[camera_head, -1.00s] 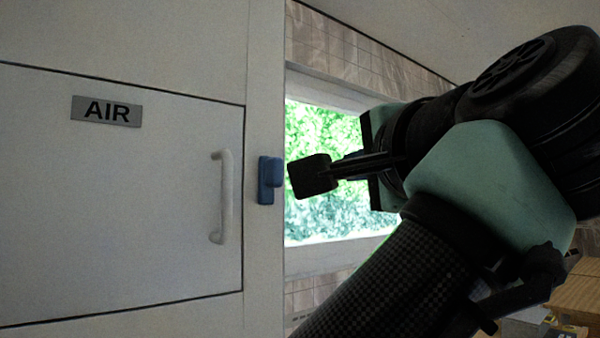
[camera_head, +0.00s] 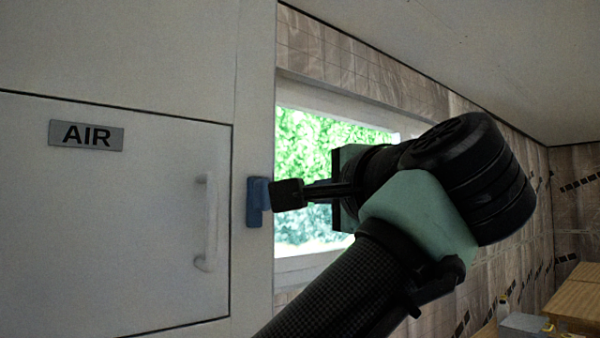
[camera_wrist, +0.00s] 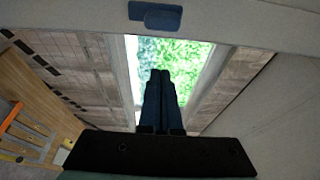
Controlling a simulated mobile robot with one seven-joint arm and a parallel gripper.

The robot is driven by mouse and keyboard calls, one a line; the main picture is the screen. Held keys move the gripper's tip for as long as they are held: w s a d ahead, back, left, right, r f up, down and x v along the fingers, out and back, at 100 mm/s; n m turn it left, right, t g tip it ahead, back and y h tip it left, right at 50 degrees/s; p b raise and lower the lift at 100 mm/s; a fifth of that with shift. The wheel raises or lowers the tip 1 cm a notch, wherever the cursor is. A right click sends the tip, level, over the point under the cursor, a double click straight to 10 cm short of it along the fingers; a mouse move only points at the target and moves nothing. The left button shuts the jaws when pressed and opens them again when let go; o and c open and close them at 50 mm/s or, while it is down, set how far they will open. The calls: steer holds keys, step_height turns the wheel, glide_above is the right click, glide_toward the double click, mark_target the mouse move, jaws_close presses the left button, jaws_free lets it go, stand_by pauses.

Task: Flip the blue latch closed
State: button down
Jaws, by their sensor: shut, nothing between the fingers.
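The blue latch (camera_head: 255,202) is on the white frame to the right of the panel door. In the wrist view the latch (camera_wrist: 155,15) is at the top edge, ahead of the fingertips. My gripper (camera_head: 287,194) is shut and empty. In the head view its dark fingertips are right beside the latch's right side; I cannot tell whether they touch it. In the wrist view the gripper (camera_wrist: 161,75) points up the picture with a gap below the latch. The panel door (camera_head: 110,230) looks flush with its frame.
The door has a pale vertical handle (camera_head: 207,222) and a grey AIR label (camera_head: 86,135). A bright window (camera_head: 310,150) is behind my arm. A wooden table (camera_head: 578,298) with small items stands at the lower right.

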mark_target(259, 202)
steer(key=a+p, duration=0.1)
steer(key=w+a+p, duration=0.1)
steer(key=a, duration=0.1)
steer(key=w+a+p, duration=0.1)
steer(key=shift+a, duration=0.25)
